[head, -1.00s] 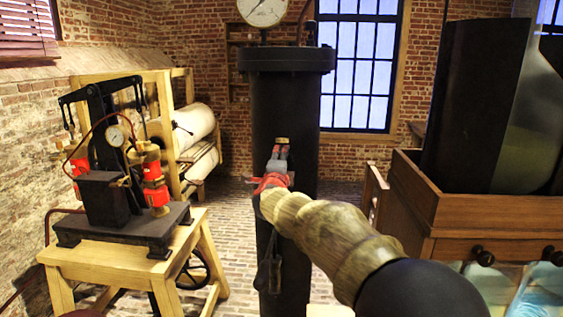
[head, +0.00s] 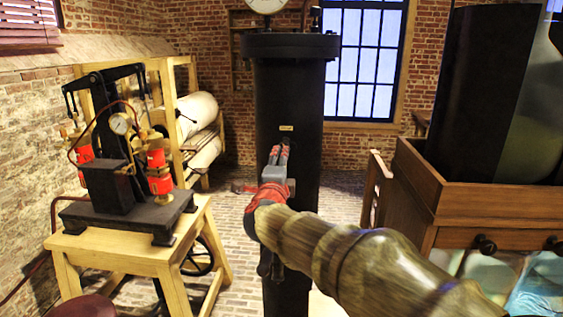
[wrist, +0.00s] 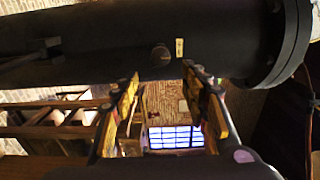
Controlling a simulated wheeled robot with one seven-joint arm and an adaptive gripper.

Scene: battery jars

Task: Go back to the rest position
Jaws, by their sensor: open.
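My gripper (head: 279,155) is at the end of my wood-textured arm, in the middle of the head view. It is in front of a tall black cylinder with a gauge on top (head: 289,90). In the wrist view my gripper (wrist: 160,84) shows two fingers spread apart with nothing between them. The black cylinder (wrist: 100,40) lies across the top of that view, just beyond the fingertips. Whether the fingers touch it I cannot tell.
A wooden stand (head: 100,245) with a black pump and red cylinders is at the left. A wooden cabinet (head: 490,205) holding a large dark jar (head: 465,90) is at the right. Brick floor (head: 225,235) shows between the stand and the cylinder. A barred window (head: 362,60) is behind.

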